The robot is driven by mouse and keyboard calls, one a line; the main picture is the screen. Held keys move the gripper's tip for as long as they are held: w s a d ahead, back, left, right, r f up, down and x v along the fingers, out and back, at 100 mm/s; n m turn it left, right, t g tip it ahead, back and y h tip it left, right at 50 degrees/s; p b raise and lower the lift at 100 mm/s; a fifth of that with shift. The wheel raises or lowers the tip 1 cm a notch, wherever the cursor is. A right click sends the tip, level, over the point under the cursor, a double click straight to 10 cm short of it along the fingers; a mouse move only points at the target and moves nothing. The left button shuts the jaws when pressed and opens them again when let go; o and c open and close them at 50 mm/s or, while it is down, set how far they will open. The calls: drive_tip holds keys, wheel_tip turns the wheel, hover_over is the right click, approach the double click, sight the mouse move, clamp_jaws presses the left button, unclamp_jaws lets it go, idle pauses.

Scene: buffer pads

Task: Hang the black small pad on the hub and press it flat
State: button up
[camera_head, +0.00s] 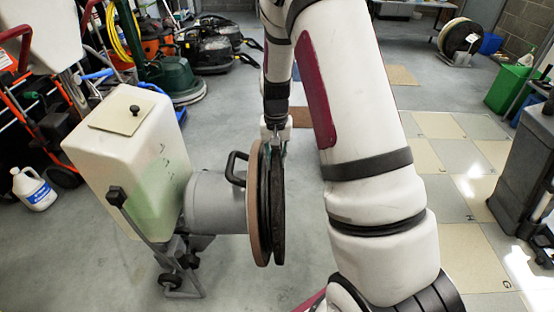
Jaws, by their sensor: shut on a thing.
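The black small pad (279,212) is upright and seen nearly edge-on at the centre of the head view. My gripper (277,138) comes down from above and is shut on the pad's top edge. The pad stands just right of the round, tan-rimmed head (255,205) of a tipped-back floor buffer, with a dark layer (266,200) between them. The two faces are nearly parallel. I cannot tell whether the pad touches the head all over. The hub itself is hidden behind the pad and the head.
The buffer's grey motor housing (215,200) and cream tank (130,150) are left of the head. A white jug (34,188) stands at far left. Floor machines (210,45) are behind. A dark cabinet (528,150) is at right. My arm covers the middle right.

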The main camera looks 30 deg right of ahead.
drive_tip(key=shift+w+r, duration=0.1)
drive_tip(key=shift+r, duration=0.05)
drive_tip(key=o, duration=0.8)
drive_tip(key=shift+o, duration=0.6)
wheel_tip(320, 180, up, 12)
